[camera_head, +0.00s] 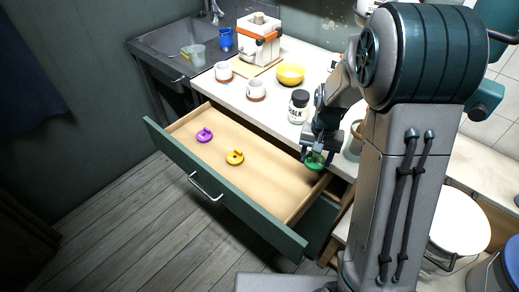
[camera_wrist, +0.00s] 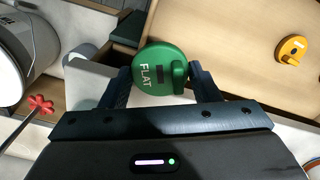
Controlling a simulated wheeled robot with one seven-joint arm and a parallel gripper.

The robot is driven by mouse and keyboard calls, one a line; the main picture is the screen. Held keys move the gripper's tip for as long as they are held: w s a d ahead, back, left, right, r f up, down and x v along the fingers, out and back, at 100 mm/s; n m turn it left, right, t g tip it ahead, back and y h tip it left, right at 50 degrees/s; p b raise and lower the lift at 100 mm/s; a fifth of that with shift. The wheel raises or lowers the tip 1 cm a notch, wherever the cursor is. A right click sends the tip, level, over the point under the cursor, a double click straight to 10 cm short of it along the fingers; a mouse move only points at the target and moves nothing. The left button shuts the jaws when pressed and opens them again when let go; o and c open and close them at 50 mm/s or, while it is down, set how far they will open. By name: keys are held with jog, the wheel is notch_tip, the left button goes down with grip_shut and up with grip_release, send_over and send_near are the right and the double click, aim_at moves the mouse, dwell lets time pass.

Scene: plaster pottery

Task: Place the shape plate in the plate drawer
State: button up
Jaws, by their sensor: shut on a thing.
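A round green plate (camera_wrist: 158,62) marked "FLAT" with a raised grip is held between the fingers of my gripper (camera_wrist: 163,84) in the wrist view. In the head view my gripper (camera_head: 318,150) and the green plate (camera_head: 315,161) are at the right end of the open drawer (camera_head: 270,185), near its side wall and the counter edge. The plate seems to be above the drawer; its exact height is unclear. A purple plate (camera_head: 204,135) and a yellow plate (camera_head: 235,157) lie on the drawer floor. The yellow plate also shows in the wrist view (camera_wrist: 291,50).
The counter holds white cups (camera_head: 256,90), a yellow bowl (camera_head: 290,74), a chalk jar (camera_head: 299,106) and an orange-white machine (camera_head: 258,40).

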jog(key=s+a+f+m+b, duration=0.2)
jog(key=s+m+b, duration=0.2)
jog(key=m+b, duration=0.1)
jog(key=p, duration=0.1)
send_over(272, 185)
notch_tip(272, 185, down, 7)
jog(key=shift+a+r, duration=0.1)
jog(key=shift+r, duration=0.1)
jog(key=shift+f, duration=2)
jog(key=shift+f, duration=0.1)
jog(key=o, duration=1)
